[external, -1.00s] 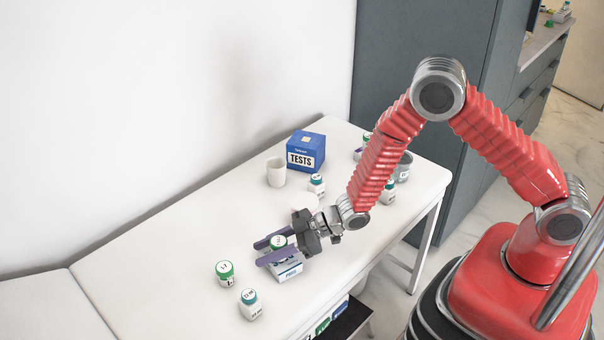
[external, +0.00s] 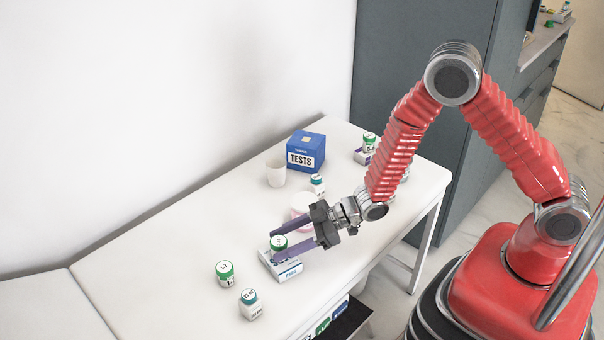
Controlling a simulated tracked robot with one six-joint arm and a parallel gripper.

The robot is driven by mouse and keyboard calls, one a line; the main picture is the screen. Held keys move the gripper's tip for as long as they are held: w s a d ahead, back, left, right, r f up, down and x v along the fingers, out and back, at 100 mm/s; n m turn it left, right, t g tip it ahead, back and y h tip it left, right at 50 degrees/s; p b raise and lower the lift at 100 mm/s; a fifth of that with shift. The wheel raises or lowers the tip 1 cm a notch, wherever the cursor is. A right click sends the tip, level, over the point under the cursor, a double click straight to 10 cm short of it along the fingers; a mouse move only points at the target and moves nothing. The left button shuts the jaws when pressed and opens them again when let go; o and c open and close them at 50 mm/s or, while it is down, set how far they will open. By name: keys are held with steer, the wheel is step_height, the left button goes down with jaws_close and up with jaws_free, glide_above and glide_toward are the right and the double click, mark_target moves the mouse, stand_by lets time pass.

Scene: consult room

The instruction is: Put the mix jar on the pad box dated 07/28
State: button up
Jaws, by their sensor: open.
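A white and blue pad box (external: 287,270) lies on the white table near its front edge; no date on it is readable. A green-capped jar (external: 279,241) stands upright on this box, partly hidden by a finger. Its label is hidden, so I cannot tell whether it is the mix jar. My gripper (external: 277,246) is open, with its purple fingertips on either side of this jar. Another green-capped jar (external: 369,142) appears to be on a second pad box (external: 361,156) at the back right; that date is also unreadable.
Two capped jars stand to the left, one green (external: 225,273) and one teal (external: 250,305). Behind my gripper are a pinkish bowl (external: 300,207), a small jar (external: 318,185), a white cup (external: 276,173) and a blue TESTS box (external: 306,151). The table's left part is clear.

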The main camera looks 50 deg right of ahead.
steer(key=v, duration=0.7)
stand_by(0.7)
steer(key=w+d+r+m+t+h, duration=0.15)
steer(key=d+r+m+h, duration=0.55)
steer(key=d+r, duration=1.15)
steer(key=s+d+r+m+g+h, duration=0.1)
steer(key=s+d+r, duration=0.1)
steer(key=s, duration=0.6)
steer(key=s+d+r+m+g+h, duration=0.1)
steer(key=s+d+r, duration=0.2)
steer(key=s, duration=0.5)
steer(key=s+d+r+m+g+h, duration=0.1)
steer(key=s+d+r, duration=0.2)
steer(key=s+d, duration=0.2)
steer(key=s, duration=0.3)
steer(key=shift+m+g, duration=0.3)
steer(key=shift+g, duration=0.05)
steer(key=shift+o, duration=0.5)
steer(key=shift+s, duration=0.1)
